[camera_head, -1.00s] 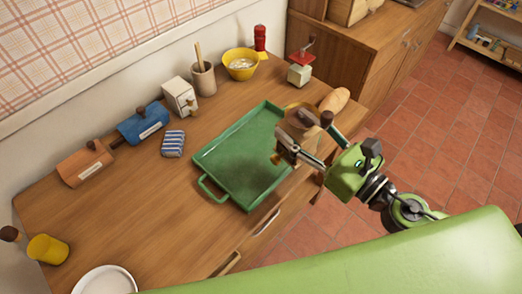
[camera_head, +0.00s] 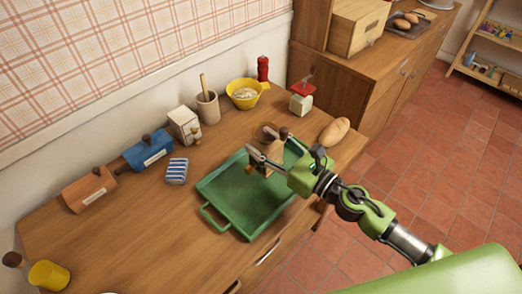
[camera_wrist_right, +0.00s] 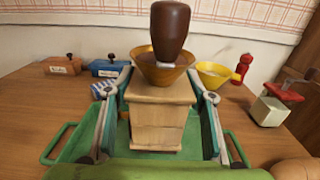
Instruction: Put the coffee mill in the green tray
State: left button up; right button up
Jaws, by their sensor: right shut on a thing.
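The coffee mill (camera_wrist_right: 160,115) is a light wooden box with a brass bowl and a dark brown knob. In the head view the mill (camera_head: 270,152) is partly hidden by my right gripper (camera_head: 262,166). That gripper is shut on the mill, with one finger on each side of the box in the wrist view. The mill is upright over the far right part of the green tray (camera_head: 232,204). I cannot tell whether its base touches the tray. The tray lies on the wooden table and its visible floor is empty. My left gripper is not in view.
A bread loaf (camera_head: 334,131) lies right of the tray. A red-topped box (camera_head: 301,104), yellow bowl (camera_head: 244,97), red shaker (camera_head: 263,69), cup (camera_head: 208,108) and white drawer box (camera_head: 184,127) stand behind. A striped packet (camera_head: 176,171) lies left. The front left table is mostly clear.

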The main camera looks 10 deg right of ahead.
jog(key=w+f, duration=0.1)
jog(key=w+a+f, duration=0.1)
jog(key=f, duration=0.1)
jog(key=shift+w+b, duration=0.2)
jog(key=shift+b, duration=0.15)
jog(key=shift+f+b, duration=0.35)
jog(key=shift+f, duration=1.05)
jog(key=shift+f, duration=0.1)
jog(key=o, duration=1.5)
jog(key=shift+f, duration=0.1)
jog(key=shift+c, duration=0.2)
jog(key=shift+s+d, duration=0.1)
jog(key=b+v, duration=0.4)
jog(key=v, duration=0.8)
